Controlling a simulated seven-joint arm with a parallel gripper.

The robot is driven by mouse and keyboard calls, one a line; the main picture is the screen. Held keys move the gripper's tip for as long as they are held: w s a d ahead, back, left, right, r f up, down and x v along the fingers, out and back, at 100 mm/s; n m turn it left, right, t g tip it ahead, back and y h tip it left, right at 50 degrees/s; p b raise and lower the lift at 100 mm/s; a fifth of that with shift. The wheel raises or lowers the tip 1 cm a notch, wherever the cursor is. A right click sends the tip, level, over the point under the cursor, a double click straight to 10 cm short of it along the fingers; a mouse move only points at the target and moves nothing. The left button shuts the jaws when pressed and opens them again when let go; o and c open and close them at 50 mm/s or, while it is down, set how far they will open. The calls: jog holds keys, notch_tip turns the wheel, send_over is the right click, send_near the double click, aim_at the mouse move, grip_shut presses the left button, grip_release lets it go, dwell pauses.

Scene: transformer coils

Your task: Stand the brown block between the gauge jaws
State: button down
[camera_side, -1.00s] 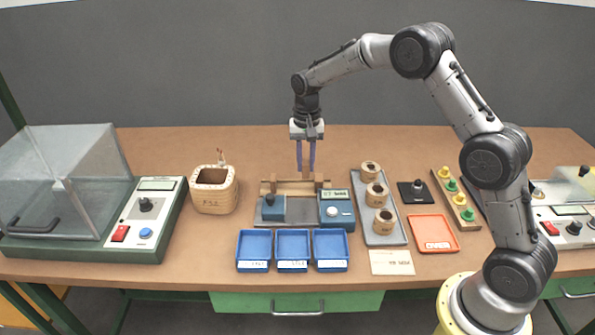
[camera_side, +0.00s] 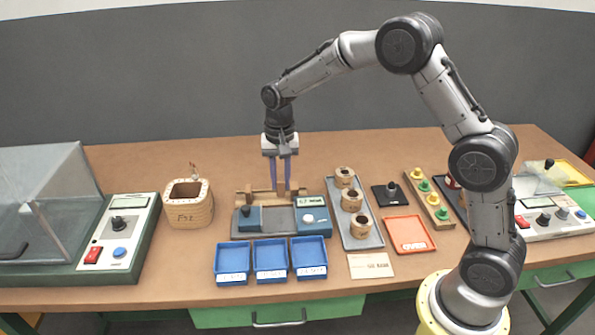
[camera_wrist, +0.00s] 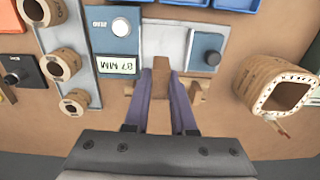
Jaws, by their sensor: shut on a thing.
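My gripper (camera_side: 280,188) points down just above the gauge, near its back edge. In the wrist view its two purple fingers (camera_wrist: 161,88) are shut on the brown block (camera_wrist: 161,72), which sticks out past the fingertips. The gauge has a blue fixed jaw with a dial (camera_side: 248,218) on the left and a blue body with a display (camera_side: 311,217) on the right. Its grey bed (camera_side: 280,222) between them is bare. In the wrist view the block overlaps the near edge of the bed; I cannot tell whether it touches.
A wooden rack (camera_side: 246,194) stands right behind the gauge. Several blue bins (camera_side: 270,262) lie in front. A grey tray with coils (camera_side: 362,235) is on the right, and a big square coil (camera_side: 188,208) on the left.

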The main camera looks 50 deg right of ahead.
jog(key=shift+w+a+f, duration=0.15)
jog(key=shift+a+f, duration=0.4)
jog(key=shift+f, duration=2.3)
jog(key=shift+f, duration=0.35)
jog(key=shift+f, duration=1.35)
jog(key=c, duration=0.7)
grip_release()
jog(key=shift+o, duration=0.5)
jog(key=o, duration=0.3)
jog(key=shift+o, duration=0.2)
jog(key=shift+r, duration=4)
